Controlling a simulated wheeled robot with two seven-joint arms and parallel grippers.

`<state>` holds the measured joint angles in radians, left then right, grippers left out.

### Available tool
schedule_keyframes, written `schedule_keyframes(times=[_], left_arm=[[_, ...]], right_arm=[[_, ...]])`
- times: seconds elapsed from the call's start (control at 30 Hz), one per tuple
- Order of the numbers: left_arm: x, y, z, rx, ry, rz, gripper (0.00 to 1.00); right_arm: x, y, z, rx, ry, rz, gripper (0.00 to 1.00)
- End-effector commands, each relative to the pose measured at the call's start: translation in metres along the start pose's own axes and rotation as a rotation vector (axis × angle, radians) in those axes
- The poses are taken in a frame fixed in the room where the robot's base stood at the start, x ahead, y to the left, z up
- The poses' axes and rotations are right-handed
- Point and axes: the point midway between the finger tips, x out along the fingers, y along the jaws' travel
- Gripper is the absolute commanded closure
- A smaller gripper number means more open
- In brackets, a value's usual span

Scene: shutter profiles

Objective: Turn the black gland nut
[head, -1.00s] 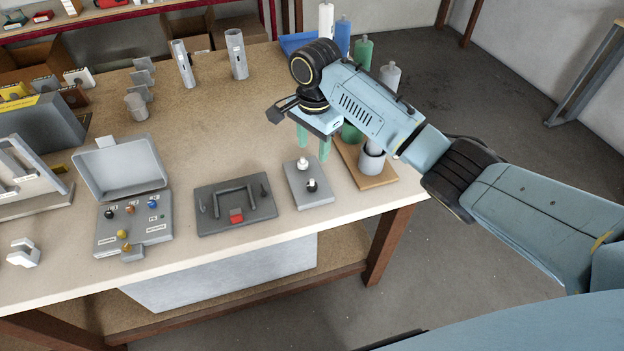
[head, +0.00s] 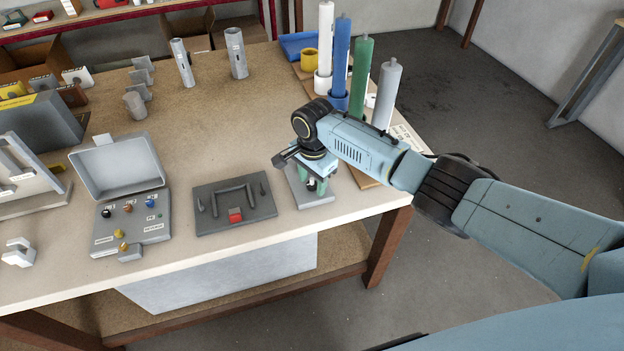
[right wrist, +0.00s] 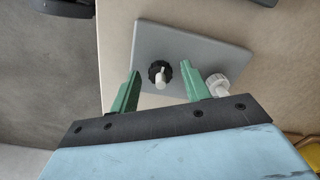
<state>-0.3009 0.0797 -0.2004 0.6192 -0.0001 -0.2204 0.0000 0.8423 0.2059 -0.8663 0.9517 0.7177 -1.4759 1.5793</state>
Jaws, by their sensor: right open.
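The black gland nut (right wrist: 160,74) sits on a grey plate (right wrist: 205,48), with a short white stub rising from its middle. A white ribbed nut (right wrist: 217,83) stands on the same plate. In the right wrist view my right gripper (right wrist: 166,80) is open, with its green fingers apart. The black nut shows in the gap between the fingertips; whether they touch it I cannot tell. The white nut is beside one finger. In the head view the right gripper (head: 312,186) is low over the grey plate (head: 302,199) and hides most of both nuts. My left gripper is out of view.
A dark grey plate with a handle (head: 265,208) lies left of the nut plate. An open grey case (head: 140,230) is further left. Tall white, blue, green and grey cylinders (head: 359,78) stand behind my right arm.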

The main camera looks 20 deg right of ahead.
Motion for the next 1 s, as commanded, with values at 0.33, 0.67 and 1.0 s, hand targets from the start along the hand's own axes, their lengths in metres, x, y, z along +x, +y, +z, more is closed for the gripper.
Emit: schedule_keyframes(times=[0.33, 0.67, 1.0], left_arm=[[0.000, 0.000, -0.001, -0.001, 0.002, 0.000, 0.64], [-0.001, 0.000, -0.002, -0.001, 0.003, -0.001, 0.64], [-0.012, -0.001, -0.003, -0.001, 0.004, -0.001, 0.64]], right_arm=[[-0.001, 0.000, 0.000, 0.000, 0.000, 0.000, 0.75], [-0.001, 0.000, 0.000, -0.006, -0.001, 0.000, 0.98], [-0.002, 0.000, 0.000, -0.138, -0.005, 0.001, 0.98]])
